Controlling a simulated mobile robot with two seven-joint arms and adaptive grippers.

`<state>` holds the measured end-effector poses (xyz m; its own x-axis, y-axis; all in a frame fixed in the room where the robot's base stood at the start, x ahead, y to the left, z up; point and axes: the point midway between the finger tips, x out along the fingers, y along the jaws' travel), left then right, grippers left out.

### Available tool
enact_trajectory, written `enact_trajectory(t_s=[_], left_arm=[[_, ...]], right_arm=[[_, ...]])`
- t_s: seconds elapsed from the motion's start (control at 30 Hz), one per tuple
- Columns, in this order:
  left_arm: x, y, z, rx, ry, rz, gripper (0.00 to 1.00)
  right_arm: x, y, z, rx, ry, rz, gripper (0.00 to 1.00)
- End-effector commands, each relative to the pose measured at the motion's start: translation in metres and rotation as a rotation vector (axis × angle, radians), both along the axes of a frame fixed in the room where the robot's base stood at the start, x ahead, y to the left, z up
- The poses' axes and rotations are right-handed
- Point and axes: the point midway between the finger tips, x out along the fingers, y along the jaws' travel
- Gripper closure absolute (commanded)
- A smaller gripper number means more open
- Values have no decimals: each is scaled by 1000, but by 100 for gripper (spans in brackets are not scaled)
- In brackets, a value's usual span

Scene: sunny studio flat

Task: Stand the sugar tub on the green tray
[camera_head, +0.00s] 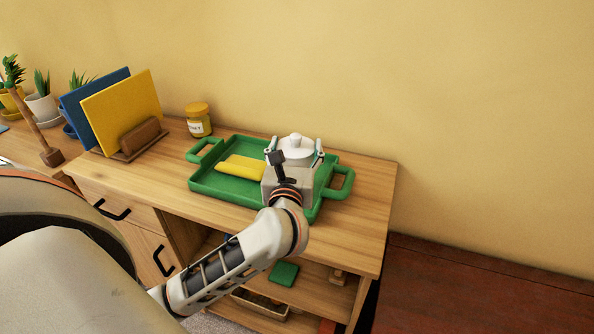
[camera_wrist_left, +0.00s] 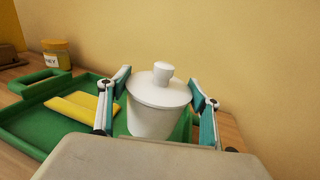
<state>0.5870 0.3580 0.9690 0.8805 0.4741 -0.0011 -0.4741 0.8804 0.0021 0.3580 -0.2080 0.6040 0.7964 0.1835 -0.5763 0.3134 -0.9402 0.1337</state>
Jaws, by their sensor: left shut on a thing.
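The sugar tub (camera_wrist_left: 154,116) is white with a knobbed lid and is upright. In the head view its lid (camera_head: 296,146) shows above my left gripper (camera_head: 294,152). In the left wrist view the left gripper's fingers (camera_wrist_left: 158,112) stand on both sides of the tub, shut on it. The green tray (camera_head: 208,186) has two handles and lies on the wooden sideboard. The tub is at the tray's right part. Its base is hidden by my gripper, so I cannot tell whether it touches the tray. My right gripper is not in view.
A folded yellow cloth (camera_head: 241,167) lies on the tray, left of the tub. A honey jar (camera_head: 199,120) stands behind the tray's left handle. A holder with a blue board (camera_head: 75,104) and a yellow board (camera_head: 118,108) is further left. The sideboard's right end (camera_head: 365,215) is clear.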

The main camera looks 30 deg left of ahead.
Motion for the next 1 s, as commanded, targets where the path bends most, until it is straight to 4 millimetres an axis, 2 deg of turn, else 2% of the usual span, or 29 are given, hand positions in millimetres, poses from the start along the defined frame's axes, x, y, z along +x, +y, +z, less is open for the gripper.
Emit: enact_trajectory(t_s=[0.17,0.3,0.43,0.73,0.93,0.97,1.0], left_arm=[[0,0,-13,2,0,-1,93],[0,0,-39,3,4,-2,93],[0,0,-56,2,1,0,93],[0,0,-60,0,-4,-1,93],[0,0,-65,0,-2,-1,93],[0,0,-66,-1,0,-1,34],[0,0,-65,-1,0,-1,24]], right_arm=[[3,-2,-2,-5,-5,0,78],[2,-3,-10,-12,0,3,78],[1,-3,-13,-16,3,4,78],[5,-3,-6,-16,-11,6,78],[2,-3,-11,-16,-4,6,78],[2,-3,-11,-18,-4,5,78],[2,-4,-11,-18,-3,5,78]])
